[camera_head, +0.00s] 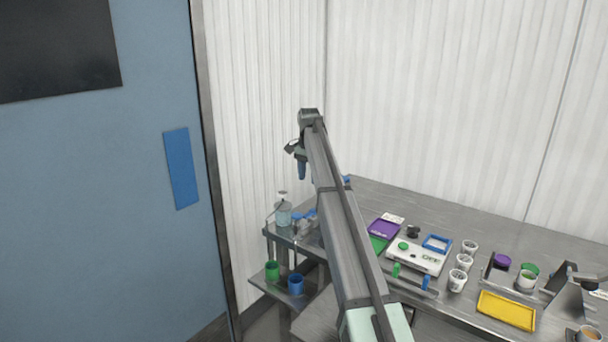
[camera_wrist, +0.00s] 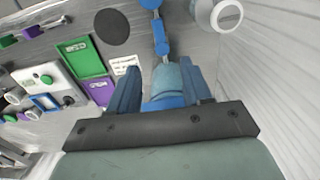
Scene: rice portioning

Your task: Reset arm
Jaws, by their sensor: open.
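My arm stretches up and away over the left end of the steel table in the head view, with my gripper (camera_head: 301,170) hanging at its far end, high above the surface. In the wrist view my gripper (camera_wrist: 160,85) has its two blue fingers apart. Pale blue and blue shapes (camera_wrist: 168,76) show between and beyond the fingers; I cannot tell exactly what they are, and nothing is clearly gripped.
The table (camera_head: 390,198) holds a white scale (camera_head: 418,254), purple tray (camera_head: 384,229), several white cups, and a yellow tray (camera_head: 506,310). A side shelf at left holds a green cup (camera_head: 272,270) and blue cup (camera_head: 295,284). White ribbed walls stand behind.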

